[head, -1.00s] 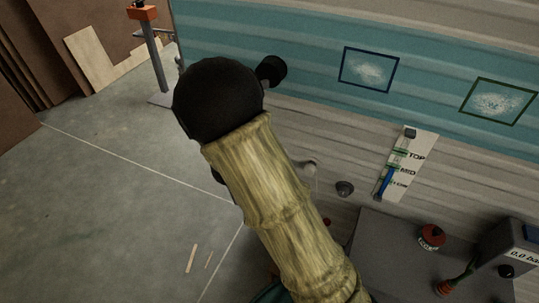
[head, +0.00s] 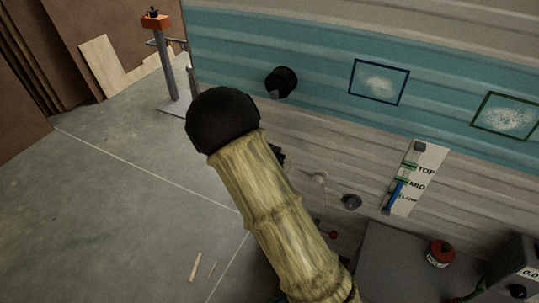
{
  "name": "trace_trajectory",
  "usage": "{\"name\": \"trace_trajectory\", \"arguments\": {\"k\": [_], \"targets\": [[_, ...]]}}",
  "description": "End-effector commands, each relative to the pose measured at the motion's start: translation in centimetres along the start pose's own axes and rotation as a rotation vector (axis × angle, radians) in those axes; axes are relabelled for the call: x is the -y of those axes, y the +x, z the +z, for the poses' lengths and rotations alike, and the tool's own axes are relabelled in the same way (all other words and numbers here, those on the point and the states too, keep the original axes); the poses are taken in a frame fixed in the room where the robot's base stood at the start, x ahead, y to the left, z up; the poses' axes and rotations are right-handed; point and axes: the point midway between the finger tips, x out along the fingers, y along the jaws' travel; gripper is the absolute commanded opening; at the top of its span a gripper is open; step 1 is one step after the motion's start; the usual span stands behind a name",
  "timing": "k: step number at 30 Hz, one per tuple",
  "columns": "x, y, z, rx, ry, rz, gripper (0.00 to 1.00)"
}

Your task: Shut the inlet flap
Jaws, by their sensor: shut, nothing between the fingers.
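No thing in the head view can be told for certain as the inlet flap. A round black fitting (head: 281,82) with a short grey stub stands out from the teal band of the camper wall. A smaller dark round fitting (head: 351,202) sits lower on the cream wall, and a pale round piece (head: 319,178) is left of it. Whether any of these carries a flap, open or shut, I cannot tell. My bamboo-textured arm with its black joint crosses the middle and hides part of the wall. My gripper's fingers do not show; a small dark part peeks out beside the arm.
A level gauge (head: 415,178) marked TOP, MID and LOW is on the wall. A grey bench (head: 390,262) with a red-topped can (head: 440,252) stands lower right. A post with an orange top (head: 157,21) stands back left. The floor at left is mostly clear.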

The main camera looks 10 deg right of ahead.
Motion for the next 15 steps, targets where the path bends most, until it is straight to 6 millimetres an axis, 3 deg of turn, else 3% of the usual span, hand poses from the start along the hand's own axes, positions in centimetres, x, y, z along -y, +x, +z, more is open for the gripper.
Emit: {"name": "trace_trajectory", "arguments": {"k": [6,9,15], "targets": [[-0.1,4.0,0.0,0.000,0.000,0.003,0.00],[-0.1,4.2,1.9,0.003,-0.006,0.000,0.00],[-0.1,4.6,3.6,0.000,-0.001,0.000,0.00]]}}
